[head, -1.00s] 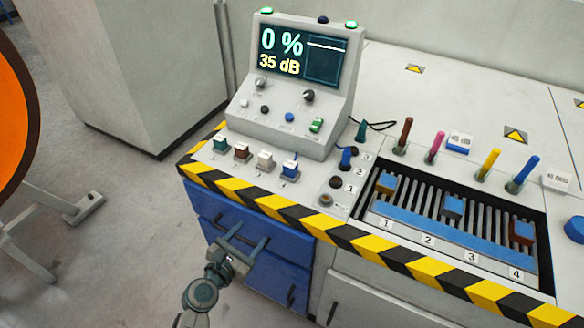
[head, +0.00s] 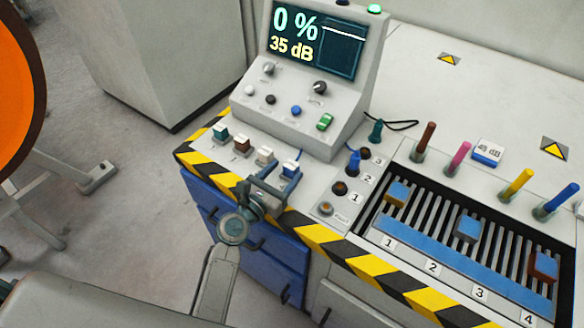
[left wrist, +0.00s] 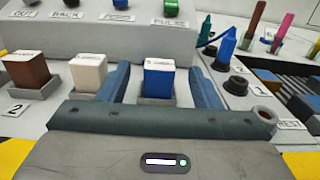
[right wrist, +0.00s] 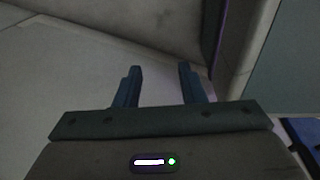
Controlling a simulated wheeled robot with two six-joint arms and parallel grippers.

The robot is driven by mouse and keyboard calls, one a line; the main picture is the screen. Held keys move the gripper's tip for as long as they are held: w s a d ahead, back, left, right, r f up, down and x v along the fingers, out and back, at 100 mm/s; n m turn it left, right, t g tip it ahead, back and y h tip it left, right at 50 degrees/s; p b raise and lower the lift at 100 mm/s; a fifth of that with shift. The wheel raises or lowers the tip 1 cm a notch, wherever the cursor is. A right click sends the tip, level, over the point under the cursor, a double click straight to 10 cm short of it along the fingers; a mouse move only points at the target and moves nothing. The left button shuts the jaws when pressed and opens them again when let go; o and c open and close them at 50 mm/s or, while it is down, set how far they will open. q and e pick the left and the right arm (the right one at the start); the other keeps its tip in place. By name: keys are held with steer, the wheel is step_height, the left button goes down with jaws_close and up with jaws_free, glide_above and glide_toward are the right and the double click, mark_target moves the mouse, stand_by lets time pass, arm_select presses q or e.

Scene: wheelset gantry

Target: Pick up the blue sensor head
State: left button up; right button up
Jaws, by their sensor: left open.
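The blue sensor head (head: 290,171) is a blue block with a pale labelled top, at the right end of a row of blocks on the console. In the left wrist view the blue sensor head (left wrist: 159,80) sits upright in its grey holder. My left gripper (head: 271,181) is open at the console's front edge, close to the block. In the left wrist view its fingers lie to either side of the block, the left one between it and the white block. My right gripper (right wrist: 160,69) is open and empty, away from the console.
White (left wrist: 89,73), brown (left wrist: 28,70) and teal (head: 220,133) blocks stand to the left. A blue plug (left wrist: 224,50) and dark sockets are to the right. The control box (head: 300,110) rises behind. A striped edge (head: 330,243) runs along the front.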

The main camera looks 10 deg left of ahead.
arm_select(q)
steer(key=x, duration=0.5)
steer(key=shift+w+d+p, duration=0.15)
steer(key=shift+w+p, duration=0.2)
steer(key=shift+w, duration=0.05)
steer(key=shift+r, duration=0.1)
steer(key=c, duration=1.1)
